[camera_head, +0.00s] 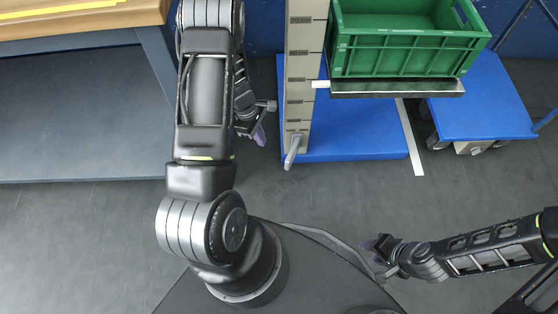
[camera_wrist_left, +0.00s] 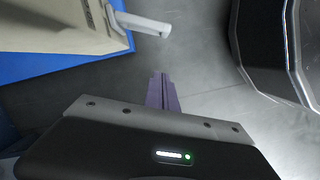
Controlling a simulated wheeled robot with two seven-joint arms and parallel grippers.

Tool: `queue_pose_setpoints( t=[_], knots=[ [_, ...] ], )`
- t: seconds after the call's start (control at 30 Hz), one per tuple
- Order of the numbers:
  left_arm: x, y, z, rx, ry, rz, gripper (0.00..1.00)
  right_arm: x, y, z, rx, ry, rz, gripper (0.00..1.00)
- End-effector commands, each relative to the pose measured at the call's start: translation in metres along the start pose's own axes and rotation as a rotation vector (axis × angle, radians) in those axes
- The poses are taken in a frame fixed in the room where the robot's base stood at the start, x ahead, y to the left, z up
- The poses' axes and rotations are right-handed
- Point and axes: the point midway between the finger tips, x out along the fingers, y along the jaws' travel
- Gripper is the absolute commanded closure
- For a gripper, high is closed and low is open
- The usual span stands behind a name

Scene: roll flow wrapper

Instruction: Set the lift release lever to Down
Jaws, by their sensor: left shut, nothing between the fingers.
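The grey lift release lever (camera_head: 292,152) is at the foot of the lift's beige mast (camera_head: 298,85). It slants downward in the head view. In the left wrist view the lever (camera_wrist_left: 143,23) sticks out from the mast toward the right. My left gripper (camera_head: 260,136) is to the left of the lever, apart from it. Its purple fingers (camera_wrist_left: 160,85) are together and empty, with a gap between their tips and the lever. My right gripper (camera_head: 376,248) is low at the right, far from the lever; its finger gap is too small to make out.
A green crate (camera_head: 405,54) sits on the lift's platform (camera_head: 397,89), over the blue base (camera_head: 350,142). A blue cart (camera_head: 490,105) stands to the right. A wooden-topped workbench (camera_head: 80,22) is at the left. The grey floor in front of the lift is clear.

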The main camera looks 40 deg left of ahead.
Motion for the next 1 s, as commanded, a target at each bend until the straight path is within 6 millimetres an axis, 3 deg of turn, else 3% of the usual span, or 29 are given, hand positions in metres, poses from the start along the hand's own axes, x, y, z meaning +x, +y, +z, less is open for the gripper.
queue_pose_setpoints(
  t=[0.17, 0.37, 0.83, 1.0],
  knots=[
    [0.002, -0.001, 0.000, 0.002, 0.000, -0.001, 1.00, 0.001, 0.000, 0.000, 0.000, 0.000, 0.000, 0.64],
    [0.019, -0.001, 0.000, 0.003, 0.001, -0.002, 1.00, 0.007, 0.004, -0.001, 0.002, 0.003, 0.002, 0.64],
    [0.109, -0.002, -0.001, 0.004, 0.000, -0.004, 1.00, 0.041, 0.019, -0.008, 0.010, 0.024, 0.007, 0.64],
    [0.109, -0.001, 0.027, 0.007, 0.000, -0.001, 1.00, 0.043, 0.020, -0.009, 0.010, 0.027, 0.007, 0.64]
  ],
)
